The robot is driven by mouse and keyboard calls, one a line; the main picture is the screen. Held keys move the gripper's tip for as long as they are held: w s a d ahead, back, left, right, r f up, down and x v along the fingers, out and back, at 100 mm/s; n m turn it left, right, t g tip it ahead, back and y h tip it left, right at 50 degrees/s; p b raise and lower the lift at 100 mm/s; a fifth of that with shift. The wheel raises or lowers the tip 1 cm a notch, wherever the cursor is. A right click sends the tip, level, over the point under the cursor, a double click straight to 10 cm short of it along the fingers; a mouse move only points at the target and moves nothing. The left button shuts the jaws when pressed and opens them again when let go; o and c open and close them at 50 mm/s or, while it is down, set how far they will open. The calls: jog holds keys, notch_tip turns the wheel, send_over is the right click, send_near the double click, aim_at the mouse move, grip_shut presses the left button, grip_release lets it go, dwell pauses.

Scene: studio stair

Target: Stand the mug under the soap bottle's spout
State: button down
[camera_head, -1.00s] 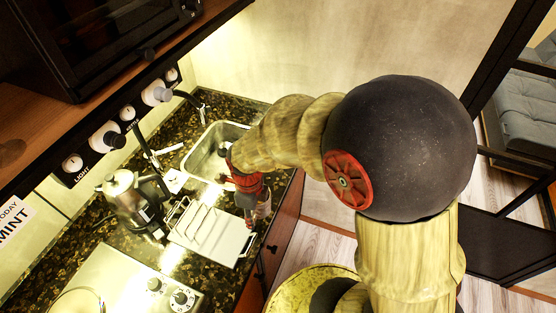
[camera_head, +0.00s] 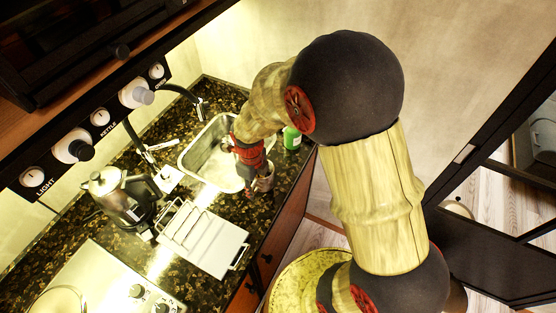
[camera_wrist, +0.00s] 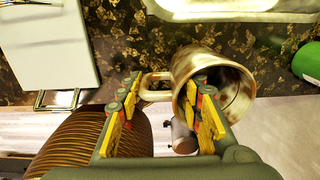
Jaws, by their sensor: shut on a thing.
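The metallic mug (camera_wrist: 188,66) is held by my gripper (camera_wrist: 168,84), its open mouth facing the wrist camera. Its handle lies between the fingers, and the right finger overlaps the mug's mouth. In the head view the mug (camera_head: 265,182) hangs at my gripper (camera_head: 252,184) near the counter's front edge, beside the sink. The green soap bottle (camera_head: 292,138) stands beyond it at the sink's right end, partly hidden by my arm. The bottle (camera_wrist: 309,62) also shows at the right edge of the wrist view, apart from the mug. Its spout cannot be made out.
The steel sink (camera_head: 200,160) lies left of my gripper. A white drying tray (camera_head: 222,245) lies nearer, with a kettle (camera_head: 118,195) to its left. A cooktop (camera_head: 95,278) is at the front. Dark counter (camera_wrist: 130,45) shows between tray and bottle; floor lies past its edge.

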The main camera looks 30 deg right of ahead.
jog(key=w+d, duration=0.2)
jog(key=d, duration=0.2)
jog(key=w+d, duration=0.5)
jog(key=d, duration=0.2)
jog(key=shift+w+d+b, duration=0.3)
jog(key=shift+w, duration=0.05)
jog(key=shift+f+b, duration=0.3)
jog(key=shift+f, duration=1.45)
jog(key=shift+f, duration=0.2)
jog(key=c, duration=1.3)
grip_release()
jog(key=shift+o, duration=0.6)
jog(key=shift+r, duration=0.15)
